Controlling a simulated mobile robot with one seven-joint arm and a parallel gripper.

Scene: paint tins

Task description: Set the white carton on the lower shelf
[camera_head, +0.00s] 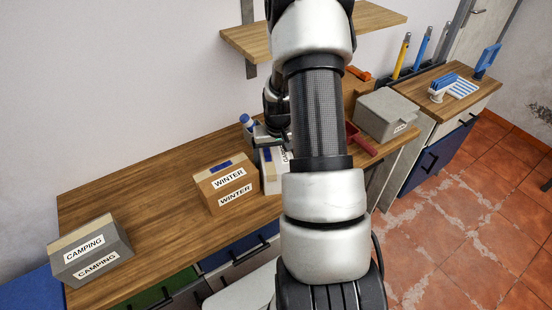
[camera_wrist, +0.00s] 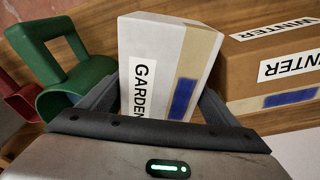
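The white carton (camera_wrist: 150,62), labelled GARDEN, has a tan strip with a blue patch. In the wrist view it lies between the two fingers of my gripper (camera_wrist: 160,95), one along each side. I cannot tell whether both fingers press on it. In the head view the white carton (camera_head: 271,182) is at the wooden counter beside the WINTER box, partly hidden by my arm. My gripper (camera_head: 270,138) is at its top there. A wooden wall shelf (camera_head: 330,32) is at the top of the head view; a lower shelf cannot be made out.
The WINTER box (camera_head: 226,184) stands close to the carton's left. A grey CAMPING box (camera_head: 90,252) is at the counter's left end. A grey bin (camera_head: 387,113) stands right. Bare counter (camera_head: 150,200) lies left.

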